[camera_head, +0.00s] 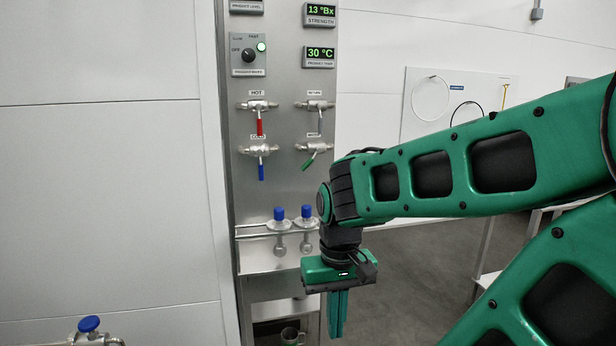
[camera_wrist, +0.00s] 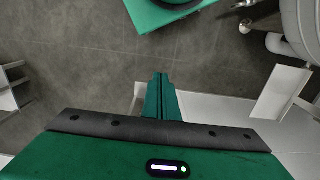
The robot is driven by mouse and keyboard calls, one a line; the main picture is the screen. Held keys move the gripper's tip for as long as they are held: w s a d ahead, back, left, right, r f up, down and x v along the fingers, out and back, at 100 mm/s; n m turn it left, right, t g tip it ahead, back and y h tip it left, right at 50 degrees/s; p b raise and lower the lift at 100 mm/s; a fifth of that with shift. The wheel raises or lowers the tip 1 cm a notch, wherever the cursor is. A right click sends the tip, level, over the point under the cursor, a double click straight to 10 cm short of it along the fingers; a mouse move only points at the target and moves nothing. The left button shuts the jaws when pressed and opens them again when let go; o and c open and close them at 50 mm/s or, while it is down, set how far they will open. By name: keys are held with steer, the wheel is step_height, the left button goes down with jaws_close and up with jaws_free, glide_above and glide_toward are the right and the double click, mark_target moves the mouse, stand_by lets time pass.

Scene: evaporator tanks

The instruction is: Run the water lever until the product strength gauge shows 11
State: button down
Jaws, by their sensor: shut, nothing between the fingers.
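The strength gauge (camera_head: 321,14) on the steel panel reads 13 °Bx in the head view. Below it on the panel are valves with coloured levers. The lower right one has a green lever (camera_head: 310,161) tilted down to the left; its small label looks like WATER but is hard to read. My gripper (camera_head: 337,335) hangs pointing down, below and to the right of the levers, touching none of them. Its fingers are together and empty, as the wrist view (camera_wrist: 160,78) also shows, with the floor beneath.
A red lever (camera_head: 260,126), a blue lever (camera_head: 261,170) and a grey lever (camera_head: 319,122) sit around the green one. A temperature display (camera_head: 320,54) reads 30 °C. A rotary knob (camera_head: 248,55) has a lit green lamp. Blue-capped fittings (camera_head: 279,214) stand left of my wrist.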

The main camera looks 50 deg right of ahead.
mark_target(311, 159)
steer(key=w+d+r+m+t, duration=0.1)
steer(key=w+d+m+t, duration=0.35)
steer(key=w, duration=0.65)
steer(key=w+d+r+m+t, duration=0.1)
steer(key=w+d+m+t, duration=0.4)
steer(key=w, duration=0.7)
steer(key=d+r+m+t+h, duration=0.3)
steer(key=d+r+m+h, duration=0.25)
steer(key=d+m, duration=0.35)
steer(key=d+r+m+t+h, duration=0.4)
steer(key=d+r+m, duration=0.2)
steer(key=d+m, duration=0.2)
steer(key=w+d+r, duration=0.3)
steer(key=w, duration=0.8)
steer(key=shift+w, duration=0.2)
steer(key=shift+d+r, duration=0.1)
